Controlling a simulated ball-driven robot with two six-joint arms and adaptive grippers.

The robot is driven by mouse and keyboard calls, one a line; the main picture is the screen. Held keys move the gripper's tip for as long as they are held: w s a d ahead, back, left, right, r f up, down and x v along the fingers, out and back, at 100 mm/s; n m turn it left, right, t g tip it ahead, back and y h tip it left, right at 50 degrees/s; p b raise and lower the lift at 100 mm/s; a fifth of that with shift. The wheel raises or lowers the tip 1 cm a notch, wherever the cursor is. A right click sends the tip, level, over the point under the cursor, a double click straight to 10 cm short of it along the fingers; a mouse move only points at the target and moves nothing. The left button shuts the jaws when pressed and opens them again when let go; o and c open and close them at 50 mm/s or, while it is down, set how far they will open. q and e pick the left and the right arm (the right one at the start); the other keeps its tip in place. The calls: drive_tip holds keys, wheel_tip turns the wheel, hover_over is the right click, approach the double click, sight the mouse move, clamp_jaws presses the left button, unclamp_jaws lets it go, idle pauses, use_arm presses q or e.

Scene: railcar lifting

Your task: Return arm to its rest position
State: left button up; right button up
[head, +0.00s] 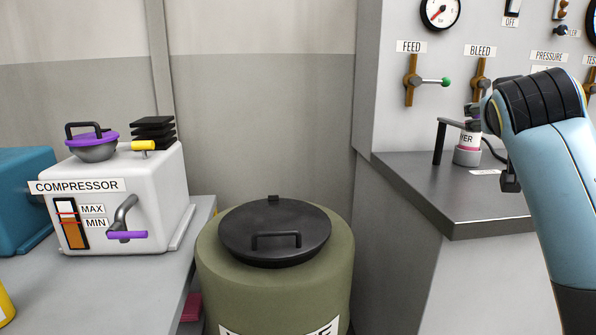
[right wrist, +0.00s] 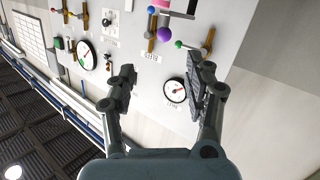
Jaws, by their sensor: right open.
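My right arm (head: 555,170) comes in from the right edge of the head view, light blue with a black ribbed joint, in front of the panel and the grey counter. My right gripper is mostly hidden behind that arm in the head view. In the right wrist view my right gripper (right wrist: 160,85) has its two dark fingers spread wide apart, with nothing between them. The wall panel (right wrist: 140,60) with its gauges and levers shows beyond the fingertips, apart from them. My left gripper is in neither view.
A grey counter (head: 455,195) below the panel holds a small labelled device (head: 467,150) close to my right arm. Panel levers include FEED (head: 410,80) and BLEED (head: 480,75). A green drum (head: 275,285) with a black lid (head: 275,232) stands centrally. A white compressor (head: 115,195) stands left.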

drive_tip(key=s+a+f+n+g+y, duration=0.2)
drive_tip(key=s+f+g+y, duration=0.3)
drive_tip(key=s+f, duration=1.45)
drive_tip(key=s+a+f+n+g, duration=0.1)
drive_tip(key=s+f+g, duration=0.15)
drive_tip(key=s, duration=0.45)
drive_tip(key=s+a+f+g+y, duration=0.1)
drive_tip(key=s+f+g, duration=0.1)
drive_tip(key=s+f, duration=0.3)
drive_tip(key=s+a+f+n+g, duration=0.1)
drive_tip(key=s+a+f+g, duration=0.1)
drive_tip(key=s, duration=0.6)
drive_tip(key=s+d+f, duration=0.1)
drive_tip(key=d+f, duration=0.1)
drive_tip(key=f, duration=1.2)
drive_tip(key=s+d+f, duration=0.1)
drive_tip(key=s+f, duration=0.1)
drive_tip(key=f, duration=1.2)
drive_tip(key=s+f+g, duration=0.2)
drive_tip(key=s+f, duration=1.1)
drive_tip(key=s, duration=0.4)
drive_tip(key=shift+d+m, duration=0.3)
drive_tip(key=shift+d, duration=0.15)
